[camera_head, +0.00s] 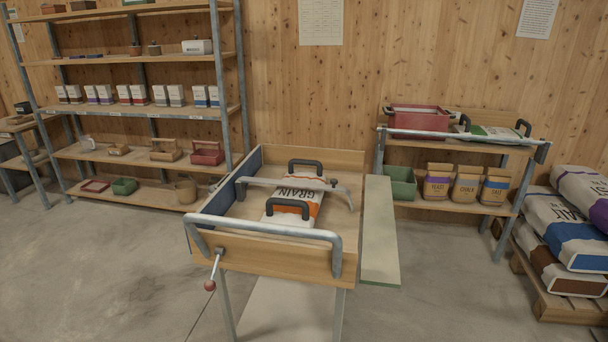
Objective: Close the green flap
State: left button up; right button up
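The green flap (379,235) is a long pale green panel. It lies folded outward along the right side of the wooden mixer box (275,258), in the middle of the view. A narrow gap shows between part of it and the box wall. The box holds a grain bag (297,202) with black handles, under a grey metal bar (280,182). A blue panel (222,200) stands upright along the box's left side. Neither of my grippers shows in the view.
A metal rail (262,229) spans the box's front, and a red-knobbed lever (212,268) hangs at its left. Shelves stand behind left. A rack with a red crate (418,121) stands at the right, near stacked sacks on a pallet (560,303). The front floor is clear.

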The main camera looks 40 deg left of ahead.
aim_at(379, 266)
jog(key=u, duration=1.85)
jog(key=i+l, duration=0.15)
jog(key=l, duration=0.2)
jog(key=i+l, duration=0.1)
jog(key=l, duration=0.25)
